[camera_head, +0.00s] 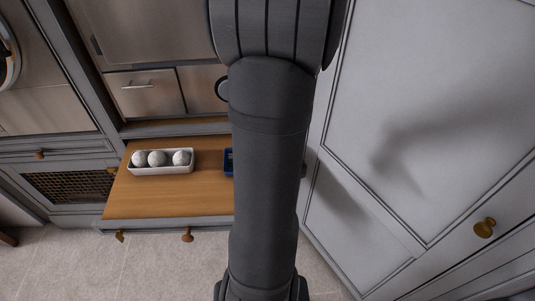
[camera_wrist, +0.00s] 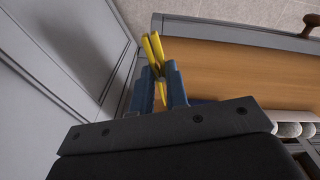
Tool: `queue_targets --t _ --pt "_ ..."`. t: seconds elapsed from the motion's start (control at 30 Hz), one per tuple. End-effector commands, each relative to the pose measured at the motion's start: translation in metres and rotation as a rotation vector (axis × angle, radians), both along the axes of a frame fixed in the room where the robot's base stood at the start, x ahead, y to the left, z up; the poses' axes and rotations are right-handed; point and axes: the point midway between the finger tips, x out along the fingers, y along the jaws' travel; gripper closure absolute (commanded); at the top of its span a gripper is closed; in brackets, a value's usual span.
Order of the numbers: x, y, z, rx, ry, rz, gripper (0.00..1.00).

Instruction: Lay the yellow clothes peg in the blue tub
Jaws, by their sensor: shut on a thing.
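The yellow clothes peg (camera_wrist: 152,48) is held between the two blue fingers of my gripper (camera_wrist: 160,72) in the wrist view. The gripper is shut on it, and the peg's ends stick out above and below the fingertips. The blue tub (camera_head: 228,162) stands on the wooden bench top in the head view. Only its left edge shows; my arm hides the rest. In the wrist view a small dark blue patch behind the gripper may be the tub, but I cannot tell. The gripper and peg are hidden behind my arm in the head view.
A white tray (camera_head: 161,169) with several pale balls stands left of the tub on the wooden bench top (camera_head: 150,200). A tall grey cabinet door (camera_head: 430,120) rises close on the right. Bare wood lies in front of the tray.

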Motion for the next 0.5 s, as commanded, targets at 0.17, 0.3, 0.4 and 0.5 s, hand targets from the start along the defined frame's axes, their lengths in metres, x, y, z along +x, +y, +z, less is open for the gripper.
queue_targets --t 0.17,0.3,0.4,0.5 --pt "0.005 -0.002 0.0 0.0 0.0 -0.009 1.0" --pt "0.031 -0.004 -0.006 0.0 0.001 -0.051 1.0" --pt "0.061 -0.004 -0.014 0.0 0.002 -0.102 1.0" --pt "0.093 -0.004 -0.025 -0.001 0.002 -0.161 1.0"
